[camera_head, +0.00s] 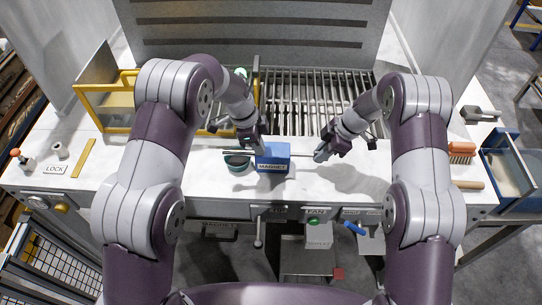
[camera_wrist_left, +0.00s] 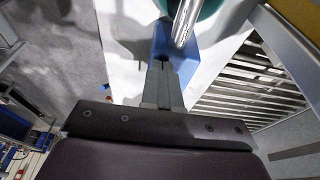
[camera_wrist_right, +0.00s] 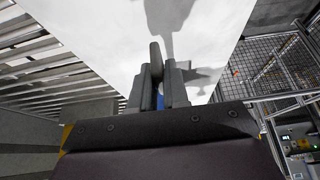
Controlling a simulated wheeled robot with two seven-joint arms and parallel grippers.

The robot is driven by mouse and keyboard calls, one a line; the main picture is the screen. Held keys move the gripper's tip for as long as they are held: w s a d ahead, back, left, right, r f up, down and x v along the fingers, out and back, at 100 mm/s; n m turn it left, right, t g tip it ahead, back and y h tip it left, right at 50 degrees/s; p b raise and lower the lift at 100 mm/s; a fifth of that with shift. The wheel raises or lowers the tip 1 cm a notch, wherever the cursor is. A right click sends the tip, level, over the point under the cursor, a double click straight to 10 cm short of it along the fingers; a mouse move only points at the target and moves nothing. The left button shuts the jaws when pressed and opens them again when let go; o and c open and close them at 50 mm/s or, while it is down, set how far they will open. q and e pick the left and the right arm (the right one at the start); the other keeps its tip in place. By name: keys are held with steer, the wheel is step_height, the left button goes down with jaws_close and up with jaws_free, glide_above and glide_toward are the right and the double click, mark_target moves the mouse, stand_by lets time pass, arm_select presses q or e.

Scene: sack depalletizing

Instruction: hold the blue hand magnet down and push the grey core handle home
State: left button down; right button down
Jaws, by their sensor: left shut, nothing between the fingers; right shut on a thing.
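The blue hand magnet (camera_head: 273,158), labelled MAGNET, sits on the white bench top beside a green bowl; it also shows in the left wrist view (camera_wrist_left: 180,58). A metal rod (camera_wrist_left: 185,22) sticks out of its left side above the bowl. My left gripper (camera_head: 260,146) is shut and empty, its tips at the magnet's top; whether they touch is unclear. My right gripper (camera_head: 321,155) is shut on the grey core handle (camera_wrist_right: 156,58), to the right of the magnet. A thin stretch of rod (camera_head: 302,157) shows between magnet and handle.
The green bowl (camera_head: 237,163) stands just left of the magnet. A slatted grate (camera_head: 310,100) lies behind, and a yellow-framed tray (camera_head: 105,105) is at the left. A brush (camera_head: 461,152) and a blue bin (camera_head: 508,165) are at the right.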

arm_select(q)
steer(key=shift+s+f, duration=0.1)
steer(key=shift+f, duration=0.05)
arm_select(e)
steer(key=shift+a, duration=2.95)
steer(key=c, duration=1.2)
jaws_free()
steer(key=shift+a, duration=0.1)
